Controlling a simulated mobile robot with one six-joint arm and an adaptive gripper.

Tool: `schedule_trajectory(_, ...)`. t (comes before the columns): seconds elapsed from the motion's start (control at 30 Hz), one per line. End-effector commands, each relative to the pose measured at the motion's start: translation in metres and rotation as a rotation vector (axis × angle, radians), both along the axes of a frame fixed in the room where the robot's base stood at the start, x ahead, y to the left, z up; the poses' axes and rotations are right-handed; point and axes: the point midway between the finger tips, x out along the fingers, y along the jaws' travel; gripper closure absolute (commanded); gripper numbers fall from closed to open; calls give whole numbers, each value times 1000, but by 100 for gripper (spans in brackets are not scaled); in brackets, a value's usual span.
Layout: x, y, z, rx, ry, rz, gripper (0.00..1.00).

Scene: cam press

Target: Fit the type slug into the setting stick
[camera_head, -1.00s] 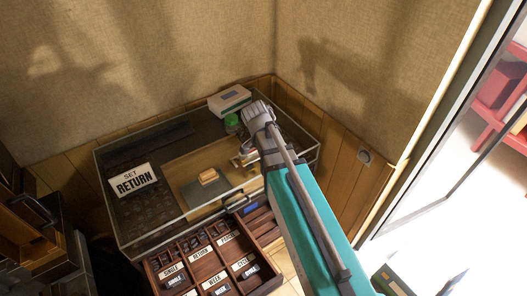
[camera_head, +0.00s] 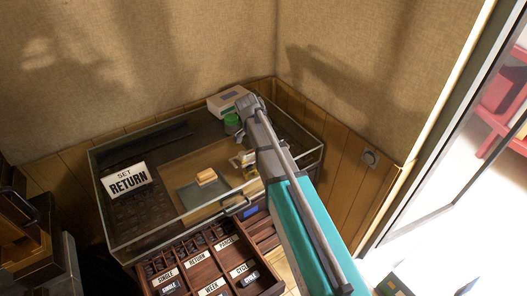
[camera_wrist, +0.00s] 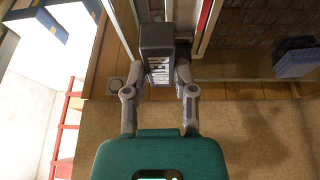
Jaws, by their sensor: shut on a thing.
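The type slug (camera_wrist: 157,42) is a dark block with pale raised lettering on its side. In the wrist view it stands between the two grey fingers of my gripper (camera_wrist: 162,78), which is shut on it. In the head view my arm's grey end is over the right part of the glass-sided case, and the fingers and slug cannot be made out there. A small brass-coloured fitting (camera_head: 243,158) shows just left of my arm inside the case. I cannot tell whether it is the setting stick.
A brown compartment tray (camera_head: 262,283) with labels is in front.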

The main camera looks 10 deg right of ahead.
Motion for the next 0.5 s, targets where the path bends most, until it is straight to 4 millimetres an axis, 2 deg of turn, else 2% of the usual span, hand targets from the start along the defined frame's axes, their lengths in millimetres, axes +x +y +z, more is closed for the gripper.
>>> schedule_trajectory(0.03,7,1,-10,-1,0,0,100)
schedule_trajectory(0.2,17,2,-22,-1,0,0,100)
schedule_trajectory(0.5,21,2,-25,-1,0,1,100)
